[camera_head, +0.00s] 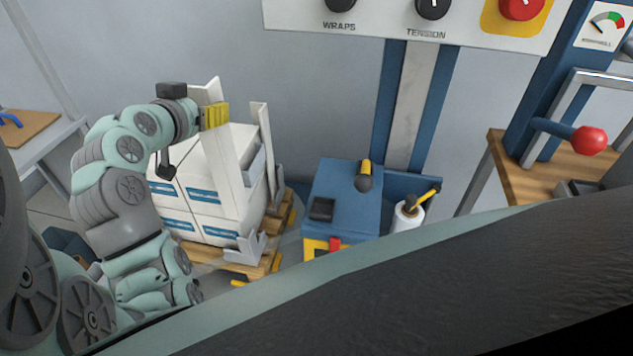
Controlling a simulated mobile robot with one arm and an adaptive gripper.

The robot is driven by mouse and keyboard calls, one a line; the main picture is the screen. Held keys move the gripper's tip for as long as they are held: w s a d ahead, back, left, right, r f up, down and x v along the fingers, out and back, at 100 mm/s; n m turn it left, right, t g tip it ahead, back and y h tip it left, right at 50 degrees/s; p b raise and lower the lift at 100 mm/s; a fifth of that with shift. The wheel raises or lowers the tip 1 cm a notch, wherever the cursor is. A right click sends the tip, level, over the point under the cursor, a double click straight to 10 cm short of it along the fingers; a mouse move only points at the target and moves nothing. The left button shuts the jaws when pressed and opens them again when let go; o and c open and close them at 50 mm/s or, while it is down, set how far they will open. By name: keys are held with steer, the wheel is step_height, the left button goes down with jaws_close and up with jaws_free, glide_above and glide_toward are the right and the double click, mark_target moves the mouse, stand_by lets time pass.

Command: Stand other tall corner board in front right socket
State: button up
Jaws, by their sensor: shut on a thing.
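My gripper (214,116), with yellow at its fingers, is shut on a tall white corner board (222,150) near its upper end. The board is roughly upright with a slight lean, in front of the stacked white cartons (192,205). Its lower end is above or near the grey front right socket (246,246) on the pallet's edge; I cannot tell whether it touches. Another tall corner board (263,140) stands upright at the right rear of the stack. A grey bracket (255,165) shows between the two boards.
The cartons sit on a wooden pallet (272,228). A control panel (385,18) hangs above. A wooden bench (515,180) is at the right.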

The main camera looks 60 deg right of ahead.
glide_above(222, 180)
step_height(222, 180, down, 12)
steer(key=shift+r+b, duration=0.1)
steer(key=shift+b, duration=0.2)
steer(key=shift+f+b, duration=0.5)
steer(key=shift+f, duration=2.1)
steer(key=shift+f+b, duration=0.2)
steer(key=shift+b, duration=0.1)
steer(key=o, duration=1.3)
steer(key=shift+c, duration=0.2)
steer(key=shift+r, duration=0.2)
steer(key=shift+r+p, duration=0.1)
steer(key=shift+p, duration=0.3)
steer(key=b+v, duration=0.2)
steer(key=v, duration=1)
